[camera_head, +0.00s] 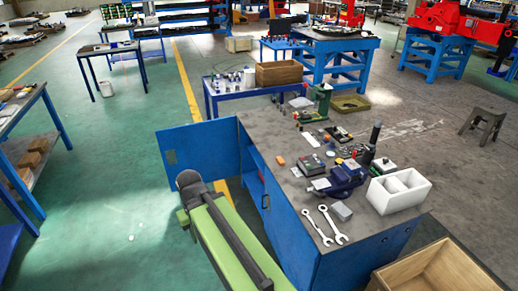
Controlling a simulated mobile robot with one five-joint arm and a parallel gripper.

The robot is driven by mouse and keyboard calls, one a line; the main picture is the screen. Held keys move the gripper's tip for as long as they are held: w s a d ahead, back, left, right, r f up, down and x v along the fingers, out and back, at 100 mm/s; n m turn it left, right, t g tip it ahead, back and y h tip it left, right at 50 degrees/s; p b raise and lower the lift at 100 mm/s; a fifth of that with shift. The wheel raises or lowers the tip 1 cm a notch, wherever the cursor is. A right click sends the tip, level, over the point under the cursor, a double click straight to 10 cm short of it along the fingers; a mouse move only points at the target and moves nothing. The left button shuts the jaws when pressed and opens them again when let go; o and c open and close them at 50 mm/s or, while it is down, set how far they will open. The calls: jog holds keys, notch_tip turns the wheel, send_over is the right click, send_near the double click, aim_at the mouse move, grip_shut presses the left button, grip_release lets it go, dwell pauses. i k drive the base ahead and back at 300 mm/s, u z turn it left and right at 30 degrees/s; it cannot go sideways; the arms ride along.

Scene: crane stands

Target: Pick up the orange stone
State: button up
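A small orange stone (281,160) lies on the grey top of the blue workbench (263,136), near its left edge and above the cabinet side. It looks like a small block with nothing on top of it. My own green and dark arm parts reach up from the bottom of the view, left of the bench and apart from the stone. I cannot make out my gripper's fingers in this view.
Right of the stone are cases, a blue vise (345,180), a white foam box (398,191) and wrenches (326,225). An open blue cabinet door (197,150) juts left from the bench. A wooden crate (440,272) stands front right.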

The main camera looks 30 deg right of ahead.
aim_at(280, 160)
jog(key=z, duration=0.05)
jog(key=i, duration=2.15)
jog(key=z, duration=0.35)
